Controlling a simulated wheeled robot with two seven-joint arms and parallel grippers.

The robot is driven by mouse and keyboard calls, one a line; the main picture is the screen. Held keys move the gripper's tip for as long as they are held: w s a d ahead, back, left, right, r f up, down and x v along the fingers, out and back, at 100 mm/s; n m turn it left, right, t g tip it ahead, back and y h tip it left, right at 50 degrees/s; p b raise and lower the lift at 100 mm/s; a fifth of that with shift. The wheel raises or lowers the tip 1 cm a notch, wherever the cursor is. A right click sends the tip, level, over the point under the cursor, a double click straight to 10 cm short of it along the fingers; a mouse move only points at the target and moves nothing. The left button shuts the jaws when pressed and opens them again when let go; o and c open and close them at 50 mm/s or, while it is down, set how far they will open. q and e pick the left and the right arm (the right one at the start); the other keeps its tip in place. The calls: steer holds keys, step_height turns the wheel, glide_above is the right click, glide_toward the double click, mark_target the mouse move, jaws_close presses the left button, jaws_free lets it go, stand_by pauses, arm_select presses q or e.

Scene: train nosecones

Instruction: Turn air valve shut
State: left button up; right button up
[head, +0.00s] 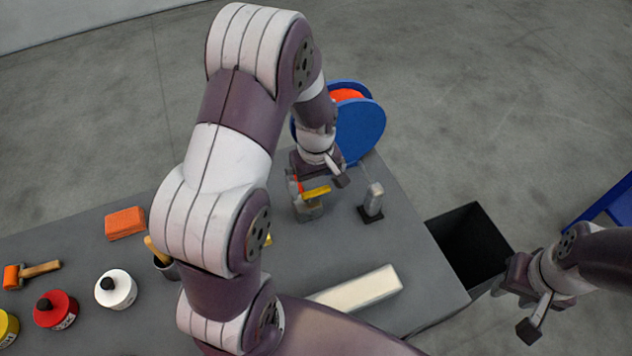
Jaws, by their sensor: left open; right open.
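The air valve (307,208) is a small grey fitting on the grey table, with a yellow lever (318,192) on top and a bit of red at its left side. The lever points to the right in the head view. My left gripper (317,178) is open, just above and behind the lever, its fingers pointing down. I cannot tell whether a finger touches the valve. My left arm hides part of the table in front. My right gripper (515,308) is open and empty, off the table's right edge.
A small grey-white fitting on a black base (371,213) stands right of the valve. A blue reel (362,124) is behind. A pale block (357,290) lies in front. A dark bin (468,243) is right of the table (420,290). An orange block (125,223), a hammer (40,268) and paint pots (116,290) are left.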

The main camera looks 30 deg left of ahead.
arm_select(q)
steer(key=shift+f, duration=0.6)
steer(key=c, duration=1.1)
steer(key=shift+o, duration=0.2)
steer(key=shift+r+m, duration=0.1)
steer(key=shift+m, duration=0.2)
steer(key=m, duration=0.1)
steer(key=m+p, duration=0.1)
steer(key=m, duration=0.1)
steer(key=shift+s+d+m, duration=0.3)
steer(key=shift+m, duration=0.1)
steer(key=m+p, duration=0.1)
steer(key=m, duration=0.3)
steer(key=shift+s+d+p, duration=0.1)
steer(key=shift+s+p, duration=0.25)
steer(key=m, duration=0.2)
steer(key=m+p, duration=0.1)
steer(key=m, duration=0.2)
steer(key=shift+s, duration=0.4)
steer(key=shift+s+a+m+p, duration=0.15)
steer(key=shift+s+m+p, duration=0.1)
steer(key=shift+m, duration=0.9)
steer(key=shift+s+a+m+p, duration=0.1)
steer(key=shift+m+p, duration=0.1)
steer(key=shift+m, duration=0.95)
